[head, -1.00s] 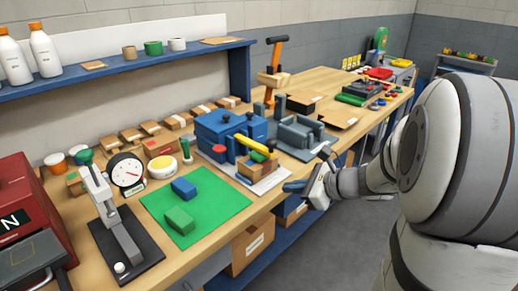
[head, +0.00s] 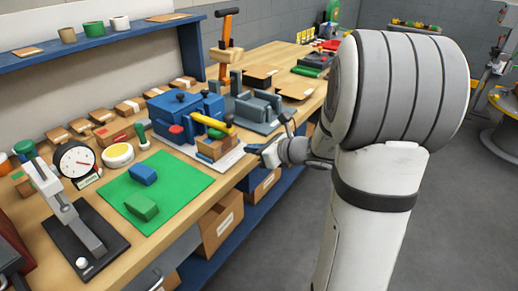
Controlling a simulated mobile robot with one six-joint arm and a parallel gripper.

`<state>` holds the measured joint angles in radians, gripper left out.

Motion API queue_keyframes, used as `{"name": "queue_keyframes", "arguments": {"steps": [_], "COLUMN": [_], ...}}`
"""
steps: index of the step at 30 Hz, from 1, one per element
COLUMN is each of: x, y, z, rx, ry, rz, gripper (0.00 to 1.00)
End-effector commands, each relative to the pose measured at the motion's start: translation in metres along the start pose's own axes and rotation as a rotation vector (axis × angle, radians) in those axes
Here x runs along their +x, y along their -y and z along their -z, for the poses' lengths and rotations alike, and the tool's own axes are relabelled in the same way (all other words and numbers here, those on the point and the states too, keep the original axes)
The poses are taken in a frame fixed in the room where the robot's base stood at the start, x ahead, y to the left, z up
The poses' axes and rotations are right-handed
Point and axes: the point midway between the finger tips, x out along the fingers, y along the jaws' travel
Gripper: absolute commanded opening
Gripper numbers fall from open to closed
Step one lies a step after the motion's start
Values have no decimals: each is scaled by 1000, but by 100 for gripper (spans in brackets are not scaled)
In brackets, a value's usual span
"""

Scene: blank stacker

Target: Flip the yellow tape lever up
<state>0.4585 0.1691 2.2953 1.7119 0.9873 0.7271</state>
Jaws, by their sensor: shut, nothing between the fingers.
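The yellow tape lever (head: 207,121) is a yellow bar with a dark end, lying slightly tilted above a small brown box (head: 213,148). It sits beside a blue machine block (head: 172,112) on a white sheet (head: 231,161). My gripper (head: 254,149) is small in the head view, just right of the brown box and the lever, near the bench's front edge. It looks shut and holds nothing. I see a gap between it and the lever in the picture, but the depth is hard to judge.
A grey clamp fixture (head: 258,110) stands behind the lever. A green mat (head: 180,185) with a blue block (head: 143,174) and a green block (head: 141,207) lies to the left. A dial gauge (head: 77,162) stands farther left. Floor in front of the bench is clear.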

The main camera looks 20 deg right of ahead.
Motion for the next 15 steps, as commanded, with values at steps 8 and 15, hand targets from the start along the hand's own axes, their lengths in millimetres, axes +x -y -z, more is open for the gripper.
{"name": "queue_keyframes", "arguments": {"steps": [8, 15], "x": [49, 38], "y": [0, 0], "z": [-10, -35], "rx": [-5, -3], "ry": [2, 0], "rz": [-1, 0], "gripper": [0, 0]}}
